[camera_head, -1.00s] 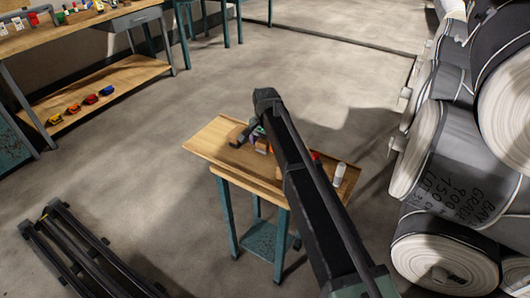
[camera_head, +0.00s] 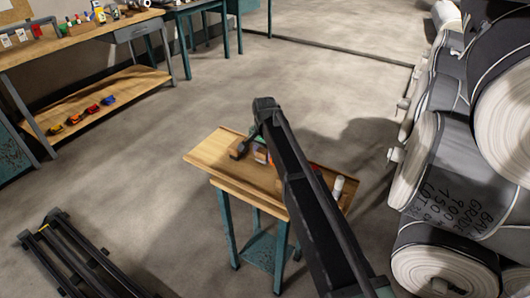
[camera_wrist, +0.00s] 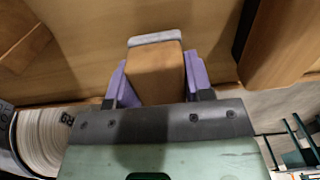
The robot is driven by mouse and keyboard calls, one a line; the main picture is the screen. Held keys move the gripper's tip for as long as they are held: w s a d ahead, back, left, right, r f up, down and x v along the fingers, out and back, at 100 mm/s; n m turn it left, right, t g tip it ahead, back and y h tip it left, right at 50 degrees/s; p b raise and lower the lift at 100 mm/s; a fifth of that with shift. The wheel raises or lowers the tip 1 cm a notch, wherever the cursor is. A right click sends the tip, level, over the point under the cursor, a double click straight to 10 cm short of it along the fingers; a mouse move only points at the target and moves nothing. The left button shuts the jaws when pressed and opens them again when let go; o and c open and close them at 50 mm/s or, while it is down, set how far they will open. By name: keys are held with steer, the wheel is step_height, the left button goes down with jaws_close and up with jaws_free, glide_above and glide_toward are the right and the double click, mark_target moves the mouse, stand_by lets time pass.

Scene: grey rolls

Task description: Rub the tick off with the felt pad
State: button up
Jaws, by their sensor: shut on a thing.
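My gripper (camera_wrist: 155,78) has purple fingers and is shut on the felt pad (camera_wrist: 156,72), a brown wooden block with a pale grey felt strip at its far end. In the wrist view the pad lies in front of a wooden surface (camera_wrist: 90,45); I cannot tell whether the felt touches it. The tick does not show in either view. In the head view my arm runs over the small wooden table (camera_head: 212,150) with teal legs and hides part of its top.
A white cylinder (camera_head: 338,185) stands at the table's right end. Large grey rolls (camera_head: 445,190) are stacked at the right. A long workbench (camera_head: 75,42) with a lower shelf stands at the left. A black rack (camera_head: 75,255) is on the floor at lower left. Floor around the table is partly clear.

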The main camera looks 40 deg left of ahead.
step_height(320, 180, up, 19)
steer(key=p, duration=1.8)
steer(key=shift+f, duration=0.1)
steer(key=o, duration=0.4)
steer(key=shift+c, duration=1.4)
step_height(320, 180, up, 3)
steer(key=p, duration=0.3)
